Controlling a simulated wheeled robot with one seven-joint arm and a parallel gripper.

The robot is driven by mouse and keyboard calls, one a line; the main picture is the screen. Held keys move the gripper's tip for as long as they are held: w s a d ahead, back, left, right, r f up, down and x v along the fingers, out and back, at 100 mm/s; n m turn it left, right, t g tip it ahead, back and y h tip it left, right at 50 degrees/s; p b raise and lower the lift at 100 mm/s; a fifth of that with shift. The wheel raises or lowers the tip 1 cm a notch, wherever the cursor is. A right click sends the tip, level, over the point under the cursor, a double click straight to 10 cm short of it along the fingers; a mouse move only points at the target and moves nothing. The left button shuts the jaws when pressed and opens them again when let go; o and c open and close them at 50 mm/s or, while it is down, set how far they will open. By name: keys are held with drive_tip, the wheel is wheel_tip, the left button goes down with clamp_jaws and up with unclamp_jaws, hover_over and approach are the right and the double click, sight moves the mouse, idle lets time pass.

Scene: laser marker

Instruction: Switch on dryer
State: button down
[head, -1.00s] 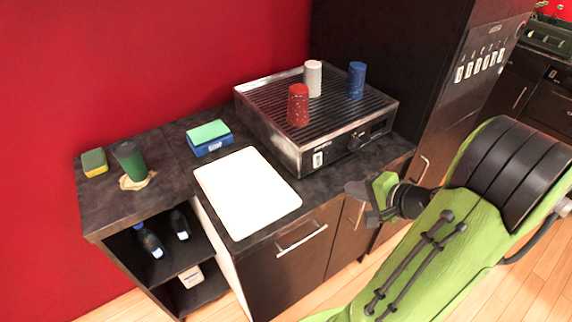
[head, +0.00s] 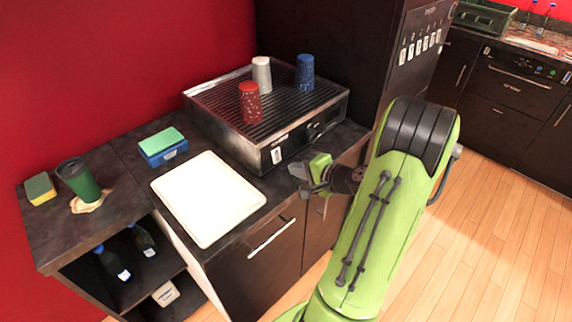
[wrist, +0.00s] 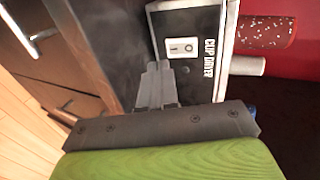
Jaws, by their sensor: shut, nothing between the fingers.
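The cup dryer (head: 265,105) is a metal box with a ribbed top on the dark counter. Its white rocker switch (head: 276,155) is on the front face, at the left. In the wrist view the switch (wrist: 181,47) sits beside the "CUP DRYER" lettering (wrist: 208,52). My gripper (head: 298,172) is shut and empty, in front of the dryer, just right of and below the switch. In the wrist view my fingertips (wrist: 157,68) are close to the switch, slightly left of and below it. I cannot tell if they touch the front panel.
Red (head: 250,102), white (head: 262,74) and blue (head: 305,72) cups stand on the dryer. A white tray (head: 208,198) lies left of it on the counter. Open floor (head: 500,190) is at right.

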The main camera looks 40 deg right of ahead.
sight(277, 157)
drive_tip(key=x, duration=0.2)
drive_tip(key=r+x, duration=0.1)
drive_tip(key=x, duration=0.1)
drive_tip(key=shift+w+f, duration=0.1)
drive_tip(key=shift+w, duration=0.4)
drive_tip(key=shift+w+f+t+b, duration=0.2)
drive_tip(key=shift+f+t+b, duration=0.15)
drive_tip(key=shift+b, duration=0.75)
drive_tip(key=shift+r+p, duration=0.95)
drive_tip(key=shift+r, duration=0.2)
drive_tip(key=shift+a+f, duration=0.1)
drive_tip(key=shift+s, duration=0.1)
